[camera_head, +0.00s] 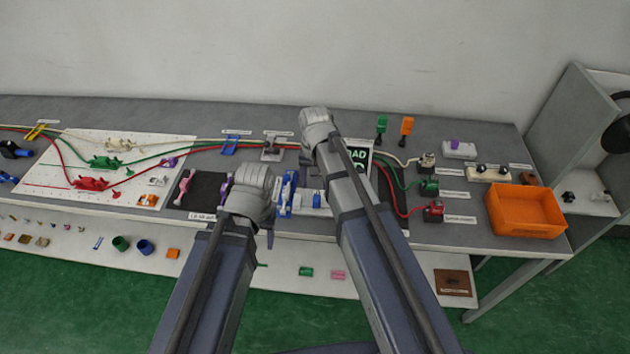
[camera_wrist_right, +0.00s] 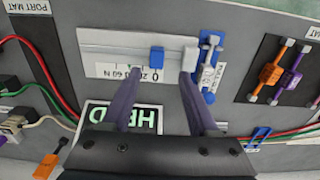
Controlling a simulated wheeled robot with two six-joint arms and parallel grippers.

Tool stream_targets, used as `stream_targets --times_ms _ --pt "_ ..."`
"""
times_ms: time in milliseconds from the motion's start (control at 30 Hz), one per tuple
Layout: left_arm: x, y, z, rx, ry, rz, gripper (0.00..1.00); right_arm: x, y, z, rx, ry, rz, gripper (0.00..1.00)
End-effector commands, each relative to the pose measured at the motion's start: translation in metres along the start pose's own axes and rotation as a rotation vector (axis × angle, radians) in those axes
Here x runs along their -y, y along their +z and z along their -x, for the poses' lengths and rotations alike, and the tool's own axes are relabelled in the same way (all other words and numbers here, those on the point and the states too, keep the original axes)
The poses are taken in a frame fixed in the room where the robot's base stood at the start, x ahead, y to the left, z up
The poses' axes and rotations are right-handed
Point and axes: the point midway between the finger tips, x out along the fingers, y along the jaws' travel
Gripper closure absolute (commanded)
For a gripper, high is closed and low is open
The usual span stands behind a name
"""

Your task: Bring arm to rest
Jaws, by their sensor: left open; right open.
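In the head view both my arms reach up from the bottom over the bench. My left gripper (camera_head: 269,238) is mostly hidden behind its own arm, near the bench's front edge. My right gripper (camera_wrist_right: 160,85) shows in the right wrist view with its two dark fingers apart and nothing held between them. Beyond the fingertips is a pale rail fixture (camera_wrist_right: 110,42) with a blue block (camera_wrist_right: 157,55) and a grey block (camera_wrist_right: 190,57). In the head view my right arm hides the right fingers.
A blue clamp-like fixture (camera_wrist_right: 208,65) stands beside the rail. A green-and-white sign (camera_head: 357,152) lies close to my right arm. Green (camera_head: 429,187) and red (camera_head: 433,211) connectors with cables lie to the right, before an orange bin (camera_head: 525,211). A white board (camera_head: 100,170) lies at left.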

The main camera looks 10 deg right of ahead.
Motion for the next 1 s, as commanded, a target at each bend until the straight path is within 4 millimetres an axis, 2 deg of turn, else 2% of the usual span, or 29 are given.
stream_targets --times_ms 300,367,500,600,700,800,1000 --pt "0.0 0.0 0.0 0.0 0.0 0.0 0.4 0.0 0.004 0.0 0.0 0.002 0.01 0.4" --pt "0.0 0.0 0.0 0.0 0.0 0.0 0.4 0.002 0.02 0.0 0.002 0.009 0.052 0.4" --pt "0.0 0.0 0.0 0.0 0.0 0.0 0.4 0.006 0.087 0.0 0.009 0.048 0.267 0.4" --pt "0.0 0.0 0.0 0.0 0.0 0.0 0.4 0.005 0.129 0.0 0.017 0.078 0.425 0.4" --pt "0.0 0.0 0.0 0.0 0.0 0.0 0.4 0.003 0.156 0.001 0.023 0.098 0.542 0.4" --pt "0.0 0.0 0.0 0.0 0.0 0.0 0.4 0.002 0.168 0.001 0.027 0.111 0.601 0.4" --pt "0.0 0.0 0.0 0.0 0.0 0.0 0.4 0.003 0.167 0.001 0.029 0.113 0.612 0.4"
